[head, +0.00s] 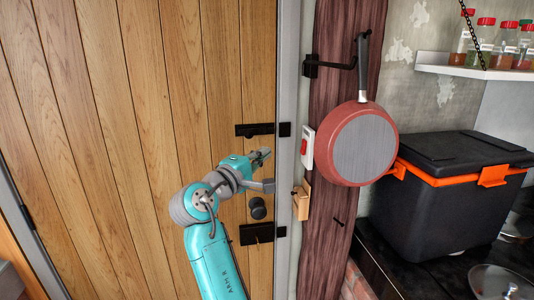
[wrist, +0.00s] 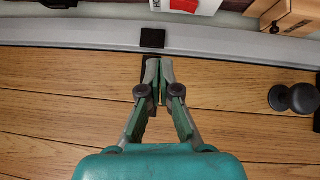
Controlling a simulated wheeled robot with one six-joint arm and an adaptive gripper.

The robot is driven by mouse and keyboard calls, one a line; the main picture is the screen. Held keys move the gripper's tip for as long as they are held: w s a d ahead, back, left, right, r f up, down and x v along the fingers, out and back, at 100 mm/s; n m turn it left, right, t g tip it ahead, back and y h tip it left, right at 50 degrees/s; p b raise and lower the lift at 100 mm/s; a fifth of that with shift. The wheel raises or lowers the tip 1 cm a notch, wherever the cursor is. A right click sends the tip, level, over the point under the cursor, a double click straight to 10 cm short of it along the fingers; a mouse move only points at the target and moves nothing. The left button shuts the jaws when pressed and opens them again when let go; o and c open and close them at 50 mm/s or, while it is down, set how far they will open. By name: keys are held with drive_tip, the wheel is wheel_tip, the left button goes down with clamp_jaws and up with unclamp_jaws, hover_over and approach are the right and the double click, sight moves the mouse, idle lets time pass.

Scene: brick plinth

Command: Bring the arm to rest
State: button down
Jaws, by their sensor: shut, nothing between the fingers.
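My gripper (head: 262,156) is at the end of my teal arm, in front of the wooden door (head: 150,110) near its right edge. In the wrist view my gripper (wrist: 160,72) is shut, its fingertips together with nothing between them. The fingertips overlap a black latch in the wrist view and hide part of it; I cannot tell whether they touch it. The latch (head: 255,129) shows just above the gripper in the head view.
A round black knob (head: 257,208) and a lower black latch (head: 257,233) are on the door. Right of the frame are a red-and-white switch box (head: 307,147), a wooden block (head: 302,199), a hanging red pan (head: 335,142) and a black box (head: 430,210). The door's left side is clear.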

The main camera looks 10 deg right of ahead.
idle(0.3)
wheel_tip(320, 180, down, 14)
drive_tip(key=s+d+n+t+y, duration=0.1)
drive_tip(key=n+t+y, duration=0.1)
drive_tip(key=y, duration=0.1)
drive_tip(key=s+d+f+y, duration=0.2)
drive_tip(key=s+f+y, duration=0.2)
drive_tip(key=s+f, duration=0.8)
drive_tip(key=s+d+f+y, duration=0.1)
drive_tip(key=s+f+y, duration=0.3)
drive_tip(key=s+f, duration=0.75)
drive_tip(key=s+d+f+m+y, duration=0.15)
drive_tip(key=s+f, duration=0.25)
drive_tip(key=s, duration=0.4)
drive_tip(key=s+f+m+y, duration=0.1)
drive_tip(key=s+f+m, duration=0.2)
drive_tip(key=s+f, duration=0.35)
drive_tip(key=s+r+m, duration=0.3)
drive_tip(key=s+r, duration=0.2)
drive_tip(key=s, duration=0.5)
drive_tip(key=s+d+r+m, duration=0.1)
drive_tip(key=s+r+m, duration=0.3)
drive_tip(key=s, duration=0.7)
wheel_tip(320, 180, up, 2)
drive_tip(key=shift+g, duration=0.3)
drive_tip(key=shift+m, duration=0.25)
